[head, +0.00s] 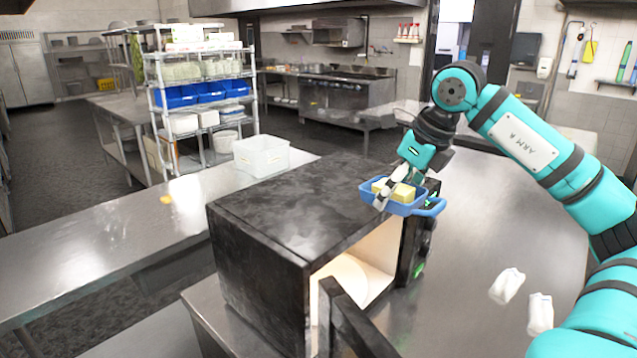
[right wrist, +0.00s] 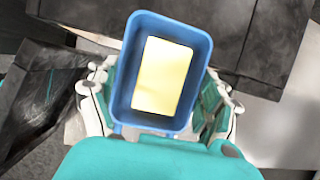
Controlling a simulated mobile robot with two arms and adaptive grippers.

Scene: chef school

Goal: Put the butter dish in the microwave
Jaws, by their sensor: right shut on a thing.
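The butter dish (head: 407,209) is a small blue rectangular dish with a handle, holding yellow butter (head: 401,192). My right gripper (head: 397,187) is shut on it and holds it in the air by the microwave's upper right front. In the right wrist view the dish (right wrist: 119,90) sits between the fingers (right wrist: 160,108), with a yellow block inside. The black microwave (head: 265,225) stands on the counter. Its door (head: 350,322) is open toward the bottom of the head view, and its lit interior (head: 365,262) shows. My left gripper is not in view.
The steel counter (head: 480,215) is clear to the right of the microwave, except two small white objects (head: 507,285) near my arm. A white container (head: 262,155) stands on the counter behind at left. The open door edge juts out at the front.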

